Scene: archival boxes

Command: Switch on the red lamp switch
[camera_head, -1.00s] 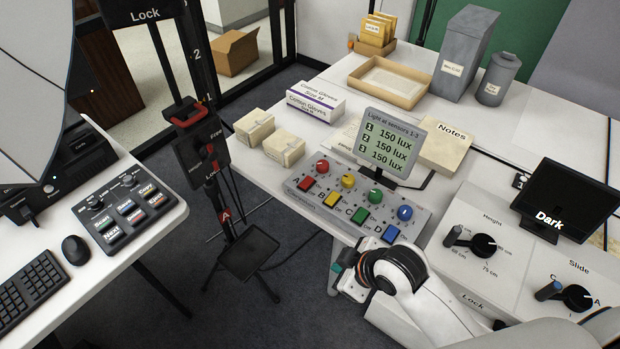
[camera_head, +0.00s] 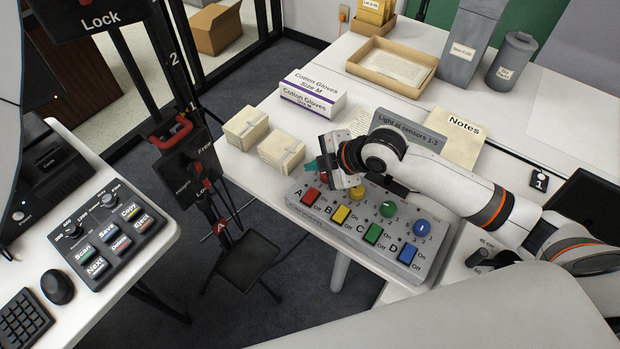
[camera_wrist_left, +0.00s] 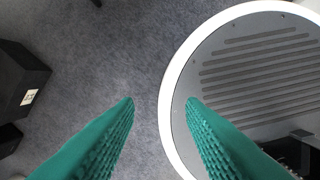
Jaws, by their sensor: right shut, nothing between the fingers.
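The grey lamp panel (camera_head: 330,219) on the white table has a row of coloured rocker switches, A to D, with "On" and "Off" labels. The red lamp switch (camera_head: 311,196), marked A, is the leftmost; which way it is tilted is too small to tell. My right gripper (camera_head: 311,166) is shut and empty, just above and behind the red switch, with a visible gap to it. It partly hides the red knob (camera_head: 325,178). My left gripper (camera_wrist_left: 160,102) is open and empty above the floor in the left wrist view; the head view does not show it.
Yellow (camera_head: 341,213), green (camera_head: 373,233) and blue (camera_head: 407,253) switches sit right of the red one. Small cream boxes (camera_head: 281,150) and a glove box (camera_head: 312,94) stand behind the panel.

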